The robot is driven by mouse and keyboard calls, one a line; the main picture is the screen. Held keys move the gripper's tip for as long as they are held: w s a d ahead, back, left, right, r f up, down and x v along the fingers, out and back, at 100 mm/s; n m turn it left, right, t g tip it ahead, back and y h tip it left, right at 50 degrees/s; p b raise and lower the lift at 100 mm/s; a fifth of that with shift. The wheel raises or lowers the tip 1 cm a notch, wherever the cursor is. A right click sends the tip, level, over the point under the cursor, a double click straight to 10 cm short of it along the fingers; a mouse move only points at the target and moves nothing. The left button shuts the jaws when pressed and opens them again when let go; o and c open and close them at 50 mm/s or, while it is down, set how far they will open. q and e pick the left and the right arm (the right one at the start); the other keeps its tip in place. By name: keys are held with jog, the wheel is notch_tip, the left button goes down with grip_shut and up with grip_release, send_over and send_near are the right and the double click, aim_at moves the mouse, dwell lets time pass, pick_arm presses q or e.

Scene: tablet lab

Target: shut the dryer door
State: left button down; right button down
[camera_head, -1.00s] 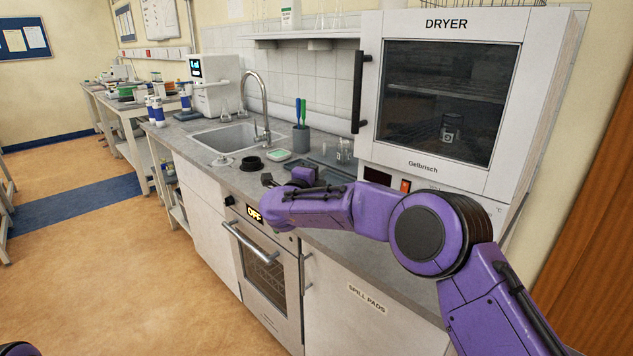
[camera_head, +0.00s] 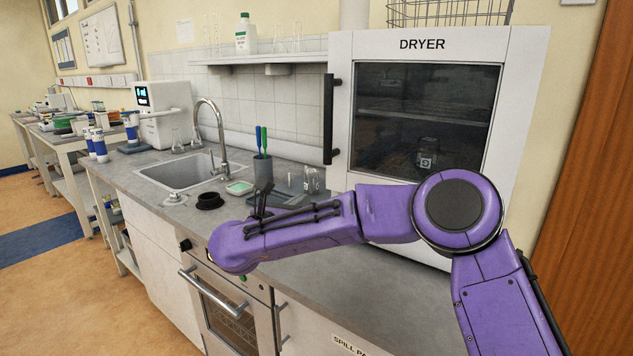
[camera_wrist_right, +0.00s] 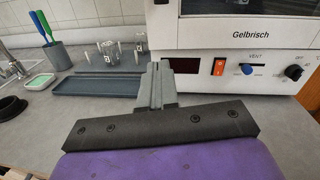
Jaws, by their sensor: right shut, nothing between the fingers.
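The dryer (camera_head: 535,120) stands on the counter at the right in the head view. Its white-framed door (camera_head: 341,60) has a dark window and a black vertical handle (camera_head: 328,118) on its left side. The door looks flush or nearly flush with the body; I cannot tell whether a narrow gap is left. My right gripper (camera_head: 262,198) is over the counter, left of and lower than the handle, apart from it. In the right wrist view its fingers (camera_wrist_right: 155,80) are together and empty, pointing toward the dryer's base. My left gripper is out of view.
A blue-grey tray (camera_wrist_right: 95,88), a pen cup (camera_head: 263,173) and glassware (camera_head: 311,181) stand on the counter left of the dryer. A sink with a tap (camera_head: 215,130) lies farther left. An oven (camera_head: 225,305) is below. The counter before the dryer is bare.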

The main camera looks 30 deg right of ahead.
jog(key=m, duration=0.2)
jog(key=p, duration=0.5)
send_near(338, 179)
jog(key=shift+g, duration=0.3)
jog(key=x, duration=0.5)
jog(key=shift+w+d+r, duration=0.15)
jog(key=shift+w+d, duration=0.4)
jog(key=shift+d, duration=0.2)
jog(key=shift+f, duration=0.2)
